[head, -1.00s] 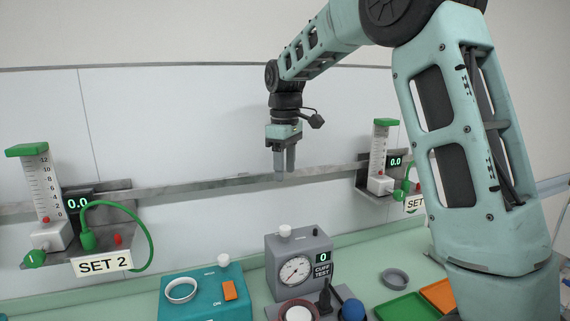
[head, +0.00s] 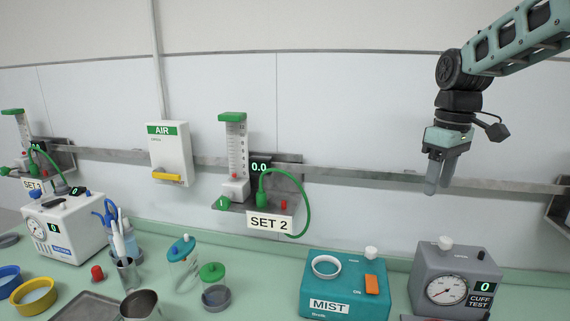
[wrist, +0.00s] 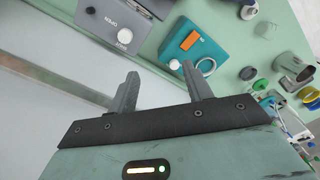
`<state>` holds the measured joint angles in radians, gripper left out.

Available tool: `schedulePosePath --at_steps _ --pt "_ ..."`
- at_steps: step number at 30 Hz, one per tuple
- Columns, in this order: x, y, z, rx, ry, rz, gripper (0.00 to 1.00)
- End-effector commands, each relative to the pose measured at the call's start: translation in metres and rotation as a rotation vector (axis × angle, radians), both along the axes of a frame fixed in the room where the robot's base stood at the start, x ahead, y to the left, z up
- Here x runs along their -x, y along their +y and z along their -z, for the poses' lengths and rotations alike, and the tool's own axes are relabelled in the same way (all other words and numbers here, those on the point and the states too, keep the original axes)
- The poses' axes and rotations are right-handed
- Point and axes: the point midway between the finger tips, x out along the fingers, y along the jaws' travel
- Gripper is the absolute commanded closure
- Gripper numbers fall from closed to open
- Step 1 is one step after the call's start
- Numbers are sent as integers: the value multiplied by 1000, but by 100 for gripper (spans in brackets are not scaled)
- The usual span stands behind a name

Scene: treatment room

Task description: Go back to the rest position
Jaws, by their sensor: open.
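My gripper (head: 440,176) hangs from my arm at the right of the head view, fingers pointing down, in front of the wall rail and above the grey cuff test box. In the wrist view its two fingers (wrist: 159,95) stand apart with nothing between them. The gripper is open and empty, clear of the counter and of everything on it.
Below stand the grey CUFF TEST box (head: 468,262) and teal MIST box (head: 345,262). On the wall rail (head: 340,179) hang the SET 2 flowmeter (head: 235,150) and AIR box (head: 170,150). Cups, bowls and tools crowd the counter's left part.

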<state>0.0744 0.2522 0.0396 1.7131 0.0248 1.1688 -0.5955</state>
Motion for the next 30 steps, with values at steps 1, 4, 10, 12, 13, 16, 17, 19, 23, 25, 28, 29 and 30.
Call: schedulePosePath --at_steps 1,4,10,12,13,16,17,19,23,25,28,29,30 --pt "16 33 8 -12 3 -26 50" --pt "56 92 27 -33 3 -52 50" --pt "163 176 69 -47 11 -101 50" --pt "201 190 83 -43 11 -113 50" --pt "216 194 88 -40 11 -117 50" --pt "257 198 105 -31 10 -125 50" --pt "266 198 108 -29 8 -127 50" --pt "281 197 115 -24 7 -127 50" --pt "292 196 119 -21 4 -127 50" --pt "292 196 120 -21 4 -126 50" --pt "292 196 119 -21 5 -125 50" --pt "291 196 119 -21 5 -125 50" --pt "291 196 119 -21 5 -125 50"
